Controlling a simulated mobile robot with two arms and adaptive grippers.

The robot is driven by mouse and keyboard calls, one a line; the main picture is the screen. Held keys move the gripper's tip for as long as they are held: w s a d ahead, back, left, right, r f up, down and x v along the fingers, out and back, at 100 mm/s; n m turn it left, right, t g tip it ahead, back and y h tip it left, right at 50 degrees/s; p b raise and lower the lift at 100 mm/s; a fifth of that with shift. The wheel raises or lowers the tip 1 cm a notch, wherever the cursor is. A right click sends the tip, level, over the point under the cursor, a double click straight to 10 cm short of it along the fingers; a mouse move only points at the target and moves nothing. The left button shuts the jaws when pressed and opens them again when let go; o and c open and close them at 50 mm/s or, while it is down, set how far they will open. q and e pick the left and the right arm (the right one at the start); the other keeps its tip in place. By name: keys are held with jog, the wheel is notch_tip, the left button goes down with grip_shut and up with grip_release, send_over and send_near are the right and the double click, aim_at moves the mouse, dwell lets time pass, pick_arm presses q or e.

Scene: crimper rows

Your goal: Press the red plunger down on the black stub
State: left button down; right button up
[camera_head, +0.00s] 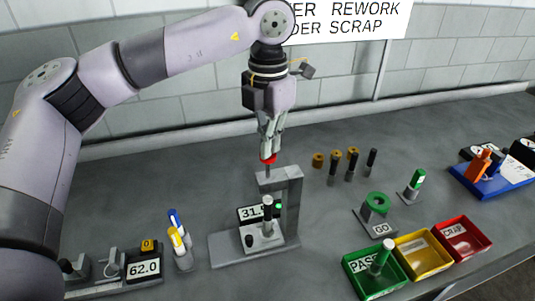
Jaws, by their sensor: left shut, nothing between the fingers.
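A grey press stand (292,210) stands mid-table, with a red plunger (268,159) on top of its overhanging arm. My left gripper (269,151) points down with its fingers shut and empty, its tips at the top of the red plunger. Whether they touch it, I cannot tell. Below the plunger, a grey upright post (267,212) stands on a pale block on the stand's base. A short black stub (249,241) is on the same block, at its front left. My right gripper is out of view.
A display (249,213) and a green light (279,206) are at the stand. Dark and brass-coloured pieces (351,164) stand behind it to the right. Green (366,282), yellow (416,255) and red (463,237) trays line the right front. Pens (177,240) stand to the left.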

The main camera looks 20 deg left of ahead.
pick_arm(q)
jog(key=shift+f+b, duration=1.3)
jog(key=shift+f, duration=0.45)
jog(key=shift+r, duration=0.2)
jog(key=shift+r+p, duration=2.95)
jog(key=shift+r, duration=1.5)
jog(key=shift+f, duration=0.1)
